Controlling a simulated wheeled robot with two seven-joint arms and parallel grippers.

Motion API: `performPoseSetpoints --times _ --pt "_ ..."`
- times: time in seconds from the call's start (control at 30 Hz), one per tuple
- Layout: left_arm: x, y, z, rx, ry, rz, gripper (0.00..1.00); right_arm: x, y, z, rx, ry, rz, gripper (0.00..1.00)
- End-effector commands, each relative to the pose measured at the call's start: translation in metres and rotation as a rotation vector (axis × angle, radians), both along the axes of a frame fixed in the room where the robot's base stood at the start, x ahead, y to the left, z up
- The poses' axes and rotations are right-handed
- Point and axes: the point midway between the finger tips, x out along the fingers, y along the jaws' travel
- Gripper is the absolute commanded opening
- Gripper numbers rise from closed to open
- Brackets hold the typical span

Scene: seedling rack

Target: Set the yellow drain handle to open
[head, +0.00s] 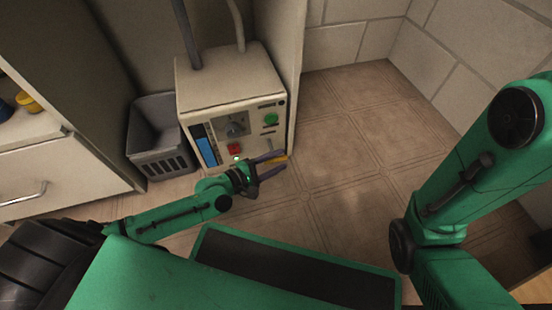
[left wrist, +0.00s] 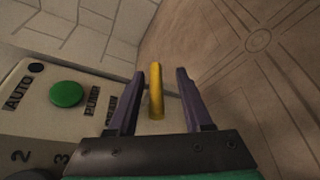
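The yellow drain handle (left wrist: 156,92) stands out from the front of a cream control box (head: 232,83). In the left wrist view it lies between the two dark fingers of my left gripper (left wrist: 158,98), with a gap on each side. The left gripper is open around the handle. My right arm comes in at the right, and its gripper is out of view.
The box front carries a green button (head: 270,119), a red button (head: 234,149), a dial (head: 234,129) and a blue display (head: 206,146). A grey basket (head: 160,135) stands left of the box. A drawer cabinet (head: 60,175) is at far left. Tiled floor (head: 345,140) right of the box is clear.

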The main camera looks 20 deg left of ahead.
Motion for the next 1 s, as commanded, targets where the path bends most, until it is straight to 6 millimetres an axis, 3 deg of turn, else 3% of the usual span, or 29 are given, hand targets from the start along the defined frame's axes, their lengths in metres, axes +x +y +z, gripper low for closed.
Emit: performPoseSetpoints --times 0.27,0.63,1.0 --pt "-0.002 0.004 0.002 0.003 -0.004 0.002 0.50 0.001 0.000 0.001 0.000 0.002 0.000 0.72" --pt "-0.054 0.044 0.017 0.003 0.001 0.000 0.50 0.001 0.000 0.018 0.001 0.001 0.000 0.72" --pt "-0.057 0.046 0.017 0.000 -0.002 0.001 0.50 0.003 0.000 0.016 0.001 0.006 0.001 0.72"
